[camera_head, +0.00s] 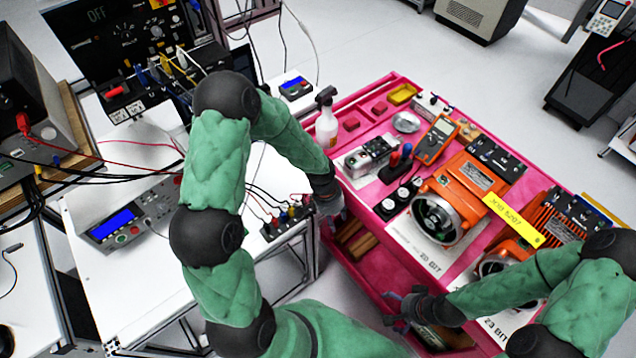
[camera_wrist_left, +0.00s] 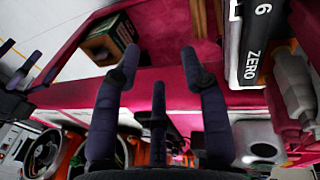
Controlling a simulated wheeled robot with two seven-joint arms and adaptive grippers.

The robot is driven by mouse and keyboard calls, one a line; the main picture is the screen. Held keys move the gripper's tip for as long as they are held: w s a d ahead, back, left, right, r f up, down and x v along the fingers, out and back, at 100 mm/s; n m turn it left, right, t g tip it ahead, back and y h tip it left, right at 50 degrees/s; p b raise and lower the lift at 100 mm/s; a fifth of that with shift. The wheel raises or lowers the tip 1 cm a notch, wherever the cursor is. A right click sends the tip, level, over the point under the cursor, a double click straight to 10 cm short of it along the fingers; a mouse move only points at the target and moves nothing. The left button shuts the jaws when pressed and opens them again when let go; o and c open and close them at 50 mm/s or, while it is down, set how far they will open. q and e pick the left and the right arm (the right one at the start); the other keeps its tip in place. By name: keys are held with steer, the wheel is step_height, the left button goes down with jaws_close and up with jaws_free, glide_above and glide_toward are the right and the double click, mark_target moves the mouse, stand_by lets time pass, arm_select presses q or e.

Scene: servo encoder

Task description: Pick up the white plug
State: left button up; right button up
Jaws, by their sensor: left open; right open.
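I cannot make out the white plug with certainty in either view. A black block with round pale sockets (camera_head: 397,199) lies on the left part of the pink cart (camera_head: 362,252). My left gripper (camera_head: 334,207) is at the cart's left edge, partly hidden by its own wrist. In the left wrist view its fingers (camera_wrist_left: 160,60) are apart with nothing between them, in front of the pink cart edge. My right gripper (camera_head: 400,306) is open and empty at the cart's front side, low near the open lower shelf.
An orange motor (camera_head: 468,187), an orange multimeter (camera_head: 436,139) and a spray bottle (camera_head: 326,118) stand on the cart. A yellow label (camera_head: 513,219) lies among the motors. The left bench (camera_head: 130,285) carries instruments and cables. A floor gap separates bench and cart.

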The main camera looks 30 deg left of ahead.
arm_select(q)
steer(key=w+a+r+m+y+p, duration=0.1)
steer(key=w+a+r+p, duration=0.1)
steer(key=a+r, duration=0.35)
steer(key=w+a+r+m+y+p, duration=0.1)
steer(key=w+a+r+y+p, duration=0.15)
steer(key=r, duration=0.55)
steer(key=shift+h, duration=0.35)
steer(key=f, duration=0.1)
steer(key=f+b, duration=0.1)
steer(key=f, duration=0.1)
steer(key=a+f, duration=0.1)
steer(key=f, duration=0.1)
steer(key=shift+s+f, duration=0.15)
steer(key=f, duration=0.4)
steer(key=shift+s+d+f+b, duration=0.2)
steer(key=shift+s+d+b, duration=0.05)
steer(key=shift+b, duration=0.1)
steer(key=shift+w+a+f, duration=0.15)
steer(key=shift+w+f, duration=0.05)
steer(key=shift+f, duration=0.3)
steer(key=shift+r, duration=0.1)
jaws_close()
arm_select(e)
step_height(320, 180, up, 4)
steer(key=shift+d+r, duration=0.1)
